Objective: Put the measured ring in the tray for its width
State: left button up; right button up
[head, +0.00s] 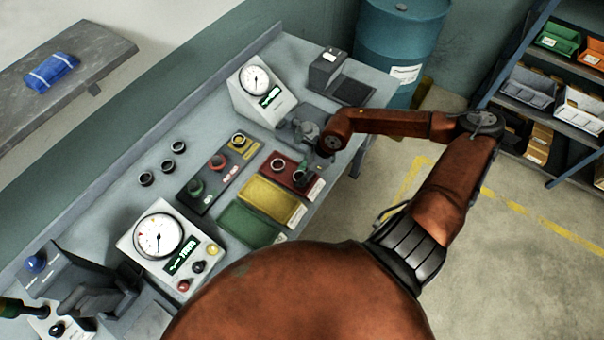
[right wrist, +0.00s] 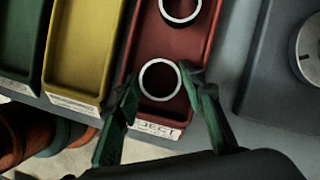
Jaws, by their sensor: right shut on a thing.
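My right gripper (head: 306,174) is over the front end of the red tray (head: 313,190). In the right wrist view, its two green fingers (right wrist: 160,88) are shut on a ring (right wrist: 160,98), a pale metal band, inside the red tray (right wrist: 140,50). Whether the ring touches the tray floor I cannot tell. A second ring (right wrist: 180,20) lies farther back in the red tray; it also shows in the head view (head: 278,163). The yellow tray (head: 270,200) and green tray (head: 250,226) look empty. My left gripper is not clearly seen.
Three dark rings (head: 167,167) stand on the bench left of the button panel (head: 206,178). A dial gauge (head: 262,95) stands behind the trays, and a larger one (head: 160,240) at the front left. A blue drum (head: 400,45) is beyond the bench.

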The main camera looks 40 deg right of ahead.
jog(key=shift+f, duration=0.2)
jog(key=o, duration=1.1)
jog(key=shift+f, duration=0.1)
jog(key=shift+c, duration=0.2)
jog(key=shift+r, duration=0.3)
jog(key=p+v, duration=0.2)
jog(key=v, duration=0.9)
jog(key=shift+r, duration=0.35)
